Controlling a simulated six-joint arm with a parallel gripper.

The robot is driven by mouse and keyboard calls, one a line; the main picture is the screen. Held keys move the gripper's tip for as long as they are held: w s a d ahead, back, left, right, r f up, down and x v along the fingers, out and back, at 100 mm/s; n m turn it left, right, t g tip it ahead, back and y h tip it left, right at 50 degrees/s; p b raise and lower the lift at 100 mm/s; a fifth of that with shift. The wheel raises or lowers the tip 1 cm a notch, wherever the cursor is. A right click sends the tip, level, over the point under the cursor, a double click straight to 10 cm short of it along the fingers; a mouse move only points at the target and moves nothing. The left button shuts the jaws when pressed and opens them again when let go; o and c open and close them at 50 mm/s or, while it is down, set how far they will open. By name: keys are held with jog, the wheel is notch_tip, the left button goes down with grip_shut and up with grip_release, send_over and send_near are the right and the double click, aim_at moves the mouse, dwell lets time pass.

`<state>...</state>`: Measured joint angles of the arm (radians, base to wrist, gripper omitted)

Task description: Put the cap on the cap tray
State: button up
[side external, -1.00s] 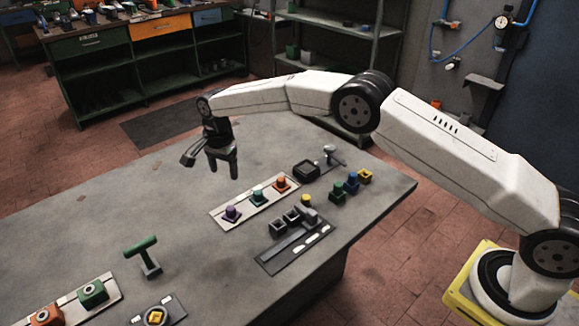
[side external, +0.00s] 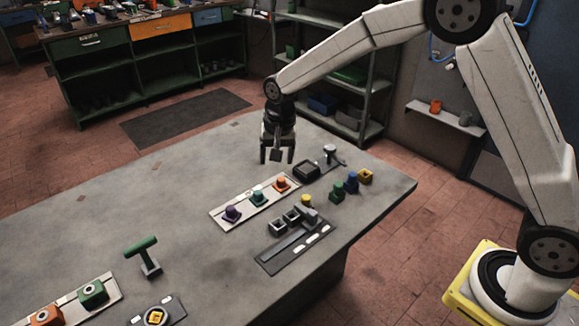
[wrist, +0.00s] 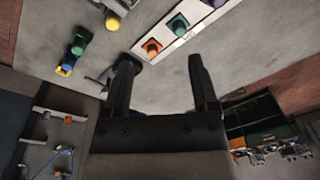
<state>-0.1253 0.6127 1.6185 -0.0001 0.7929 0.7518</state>
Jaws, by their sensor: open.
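My gripper (side external: 277,156) points down with its fingers apart and empty, above the table behind the orange-topped piece. It also shows open in the wrist view (wrist: 162,62). A pale strip holds a purple-topped piece (side external: 232,213), a teal-topped piece (side external: 257,197) and an orange-topped piece (side external: 281,184). A small yellow piece (side external: 306,200) sits by the grey block fixture. A dark, shallow square tray (side external: 306,171) lies right of my gripper. I cannot tell for certain which piece is the cap or which tray is the cap tray.
Green (side external: 337,192) and blue (side external: 351,182) pieces stand near the right table edge. A grey lever piece (side external: 331,156) stands behind the dark tray. The grey block fixture (side external: 293,240) lies in front. A green T-handle (side external: 143,255) stands at left. The table's middle left is clear.

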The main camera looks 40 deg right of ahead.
jog(key=s+d+n, duration=0.3)
jog(key=s, duration=0.8)
jog(key=s+d+n+t, duration=0.1)
jog(key=s+d+n, duration=0.2)
jog(key=s, duration=0.9)
jog(key=shift+d+f+n, duration=0.2)
jog(key=shift+f+n, duration=0.1)
jog(key=shift+n, duration=0.3)
